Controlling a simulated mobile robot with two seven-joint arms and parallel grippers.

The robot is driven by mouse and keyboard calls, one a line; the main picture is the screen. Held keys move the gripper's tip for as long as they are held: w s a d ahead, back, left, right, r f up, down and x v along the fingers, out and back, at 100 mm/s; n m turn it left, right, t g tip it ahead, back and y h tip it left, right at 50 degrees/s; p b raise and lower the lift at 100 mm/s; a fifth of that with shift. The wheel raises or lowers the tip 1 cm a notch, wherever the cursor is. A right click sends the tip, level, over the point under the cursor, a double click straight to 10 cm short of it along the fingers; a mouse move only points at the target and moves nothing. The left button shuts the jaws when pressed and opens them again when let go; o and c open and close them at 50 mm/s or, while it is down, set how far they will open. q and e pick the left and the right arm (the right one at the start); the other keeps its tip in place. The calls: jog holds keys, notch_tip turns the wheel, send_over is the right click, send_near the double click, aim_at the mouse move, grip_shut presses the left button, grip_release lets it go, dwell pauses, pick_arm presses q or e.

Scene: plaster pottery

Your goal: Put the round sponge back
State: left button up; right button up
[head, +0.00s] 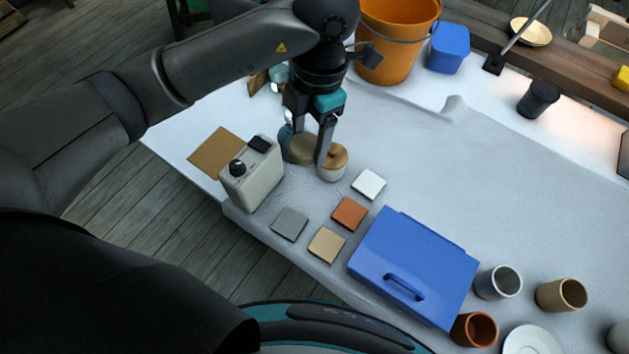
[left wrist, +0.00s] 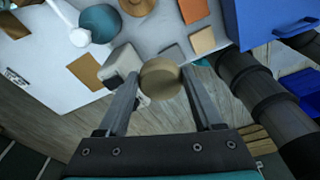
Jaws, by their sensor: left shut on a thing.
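The round sponge (head: 302,150) is a tan disc held between the fingers of my left gripper (head: 309,154). In the left wrist view the sponge (left wrist: 160,79) sits between the two fingertips (left wrist: 159,82). My left gripper is shut on it, above the left part of the table. A small white pot with a wooden lid (head: 333,164) stands just right of the fingers. A teal rounded vessel (head: 286,143) is partly hidden behind the sponge and gripper. My right gripper is not in view.
A beige box with a black knob (head: 252,180) stands left of the gripper. Several square tiles (head: 349,213) and a blue case (head: 415,262) lie in front. An orange bucket (head: 398,40) and blue tub (head: 449,48) stand behind. The cloth's middle right (head: 480,170) is clear.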

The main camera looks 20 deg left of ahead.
pick_arm(q)
jog(key=shift+w+d+r+n, duration=0.2)
jog(key=shift+w+r+n, duration=0.15)
jog(key=shift+n, duration=0.35)
jog(key=shift+f, duration=0.4)
jog(key=b, duration=0.2)
send_over(312, 196)
jog(key=f, duration=1.3)
jog(key=shift+w+d+f, duration=0.15)
jog(key=shift+w+f, duration=0.05)
jog(key=shift+f, duration=0.2)
jog(key=shift+f+b, duration=0.6)
jog(key=shift+f, duration=2.05)
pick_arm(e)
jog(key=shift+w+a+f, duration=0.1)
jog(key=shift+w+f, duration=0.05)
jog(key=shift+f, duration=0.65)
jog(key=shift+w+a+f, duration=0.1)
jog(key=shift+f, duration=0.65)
pick_arm(q)
jog(key=shift+f, duration=0.1)
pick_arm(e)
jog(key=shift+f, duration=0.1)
pick_arm(q)
jog(key=o, duration=1.3)
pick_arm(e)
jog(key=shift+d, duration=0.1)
